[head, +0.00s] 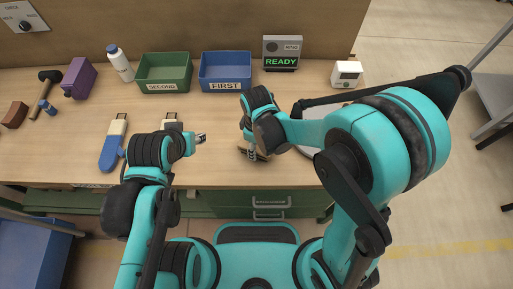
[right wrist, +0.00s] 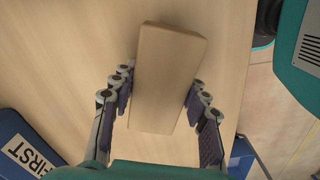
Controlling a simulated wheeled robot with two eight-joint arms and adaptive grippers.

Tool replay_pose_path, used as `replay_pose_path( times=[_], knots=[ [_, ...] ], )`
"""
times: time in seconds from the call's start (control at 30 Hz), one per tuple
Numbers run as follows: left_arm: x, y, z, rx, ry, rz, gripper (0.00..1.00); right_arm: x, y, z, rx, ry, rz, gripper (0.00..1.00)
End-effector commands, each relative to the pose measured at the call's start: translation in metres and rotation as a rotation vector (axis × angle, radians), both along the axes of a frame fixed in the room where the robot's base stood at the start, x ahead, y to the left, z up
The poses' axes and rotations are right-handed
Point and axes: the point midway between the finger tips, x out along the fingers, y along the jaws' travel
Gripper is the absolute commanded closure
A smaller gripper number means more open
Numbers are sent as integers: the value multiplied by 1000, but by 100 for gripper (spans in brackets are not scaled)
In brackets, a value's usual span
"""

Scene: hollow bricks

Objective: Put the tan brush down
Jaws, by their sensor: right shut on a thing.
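The tan brush (right wrist: 168,80) shows in the right wrist view as a plain tan block, tilted slightly, between the two fingers of my right gripper (right wrist: 160,108). The finger pads press on its two long sides. In the head view my right gripper (head: 252,153) points down near the table's front edge, and the brush is mostly hidden there by the gripper. I cannot tell whether the brush touches the table. My left gripper (head: 201,138) is over the table to the left, with nothing visible in it; its fingers are too small to read.
A green SECOND bin (head: 164,88) and a blue FIRST bin (head: 225,86) stand at the back. A READY display (head: 282,63) and a white box (head: 347,74) are right of them.

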Motion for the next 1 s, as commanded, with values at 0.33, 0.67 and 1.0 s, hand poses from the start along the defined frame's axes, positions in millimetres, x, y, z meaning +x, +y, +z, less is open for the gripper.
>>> replay_pose_path(
  times=[0.33, 0.67, 1.0],
  knots=[
    [0, 0, -4, 0, 0, 0, 60, 0, 0, -5, 0, 0, 0, 82],
    [0, 0, -3, 0, 0, 0, 60, 0, 0, -4, 0, 0, 0, 34],
    [0, 0, 12, 0, 0, 0, 60, 0, 0, 28, 0, 0, 0, 34]
  ],
)
